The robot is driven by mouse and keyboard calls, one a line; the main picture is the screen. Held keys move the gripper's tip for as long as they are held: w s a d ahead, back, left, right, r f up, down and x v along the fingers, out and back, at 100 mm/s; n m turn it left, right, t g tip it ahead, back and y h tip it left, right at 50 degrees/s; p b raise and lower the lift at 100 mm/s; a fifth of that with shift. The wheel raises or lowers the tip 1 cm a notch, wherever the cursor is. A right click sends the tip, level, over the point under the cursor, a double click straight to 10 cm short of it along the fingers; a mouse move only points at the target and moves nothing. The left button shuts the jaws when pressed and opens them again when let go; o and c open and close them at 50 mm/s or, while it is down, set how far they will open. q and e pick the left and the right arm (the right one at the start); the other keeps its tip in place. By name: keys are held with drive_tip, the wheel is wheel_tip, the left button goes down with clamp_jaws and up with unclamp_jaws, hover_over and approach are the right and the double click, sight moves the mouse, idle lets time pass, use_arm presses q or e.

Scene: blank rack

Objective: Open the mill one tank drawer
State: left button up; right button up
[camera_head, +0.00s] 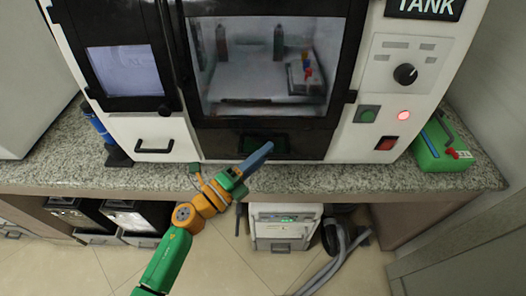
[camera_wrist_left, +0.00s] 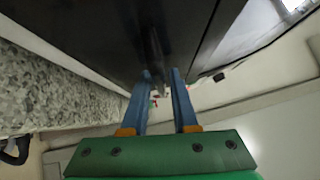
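The mill is a white machine with a black-framed window (camera_head: 265,65) and a "TANK" label (camera_head: 425,7) at its upper right. A dark lower front panel (camera_head: 215,140), which looks like the tank drawer, sits below the window; a dark bar-like handle (camera_wrist_left: 155,50) shows in the left wrist view. My left gripper (camera_head: 266,149) is at this panel in the head view. In the left wrist view its blue fingers (camera_wrist_left: 160,75) are apart, with the dark handle between their tips. I cannot tell whether they touch it. My right gripper is not in view.
A small white drawer with a black handle (camera_head: 154,148) is at the mill's lower left. A dial (camera_head: 405,74), a lit red lamp (camera_head: 404,115) and a red switch (camera_head: 386,143) are at right. A green box (camera_head: 442,146) stands on the granite counter (camera_head: 350,178). White units stand below.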

use_arm(q)
clamp_jaws()
idle(1.4)
